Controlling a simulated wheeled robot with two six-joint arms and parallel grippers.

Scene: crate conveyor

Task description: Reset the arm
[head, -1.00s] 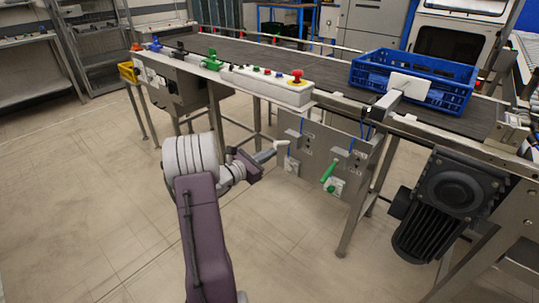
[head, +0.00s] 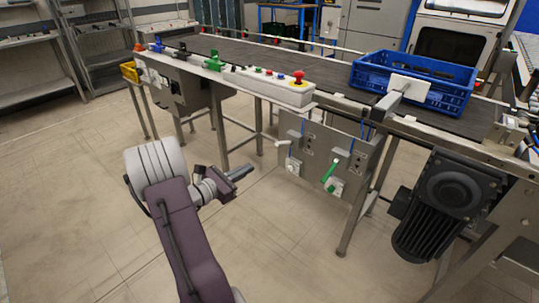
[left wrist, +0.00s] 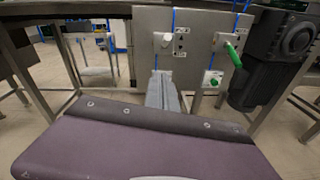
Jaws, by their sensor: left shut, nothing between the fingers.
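My left gripper (head: 246,171) is shut and empty. It is in the air in front of the conveyor, left of the grey panel under it, and apart from everything. In the left wrist view its closed fingers (left wrist: 163,92) point toward the panel. My right gripper is in no view.
The panel (head: 315,142) carries a green lever (head: 330,171) and a white handle (head: 284,143). A blue crate (head: 415,97) sits on the conveyor belt (head: 330,80). A button box with a red stop button (head: 298,75) stands on the near edge. A dark motor (head: 443,205) hangs at right. The floor (head: 90,180) at left is clear.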

